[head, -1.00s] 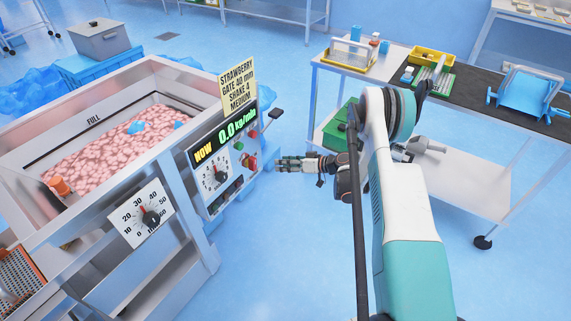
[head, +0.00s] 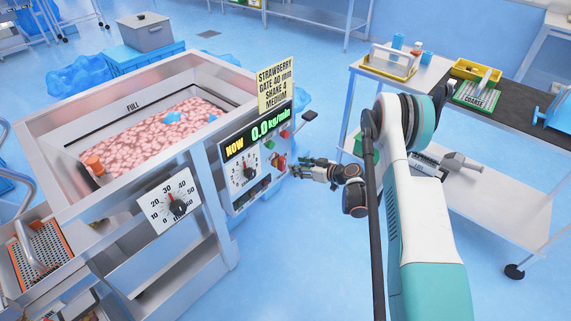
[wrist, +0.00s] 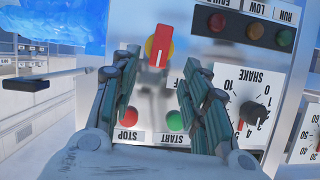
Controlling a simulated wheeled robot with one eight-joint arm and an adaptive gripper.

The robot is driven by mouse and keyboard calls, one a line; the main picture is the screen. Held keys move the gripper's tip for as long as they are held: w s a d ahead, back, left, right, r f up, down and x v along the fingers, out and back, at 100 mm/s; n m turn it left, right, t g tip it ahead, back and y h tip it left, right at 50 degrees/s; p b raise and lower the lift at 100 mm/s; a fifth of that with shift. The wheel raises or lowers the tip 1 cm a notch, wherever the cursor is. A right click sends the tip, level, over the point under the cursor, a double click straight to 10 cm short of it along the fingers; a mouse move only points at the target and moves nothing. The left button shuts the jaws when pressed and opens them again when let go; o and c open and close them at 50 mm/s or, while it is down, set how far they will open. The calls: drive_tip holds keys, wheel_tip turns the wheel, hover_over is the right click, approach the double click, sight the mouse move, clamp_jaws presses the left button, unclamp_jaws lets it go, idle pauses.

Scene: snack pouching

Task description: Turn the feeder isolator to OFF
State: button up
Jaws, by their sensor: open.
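The feeder isolator (wrist: 161,46) is a red handle on a yellow disc on the feeder's control panel. In the wrist view it stands at the top middle, with the handle running roughly up and down the picture. In the head view the isolator (head: 279,161) is small, at the panel's right side. My gripper (wrist: 158,72) is open and empty, its two fingers on either side of the line to the handle. In the head view my gripper (head: 296,168) is just right of the panel. I cannot tell whether the fingers touch the handle.
Red STOP (wrist: 130,122) and green START (wrist: 175,120) buttons are close to the fingers. A SHAKE dial (wrist: 252,112) and indicator lamps (wrist: 254,31) share the panel. A black-ended lever (head: 309,116) sticks out at the right. A work table (head: 432,80) stands right of my arm.

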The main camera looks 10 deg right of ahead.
sight(285, 164)
drive_tip(key=b+x, duration=0.2)
drive_tip(key=x, duration=0.6)
drive_tip(key=shift+f, duration=0.2)
clamp_jaws()
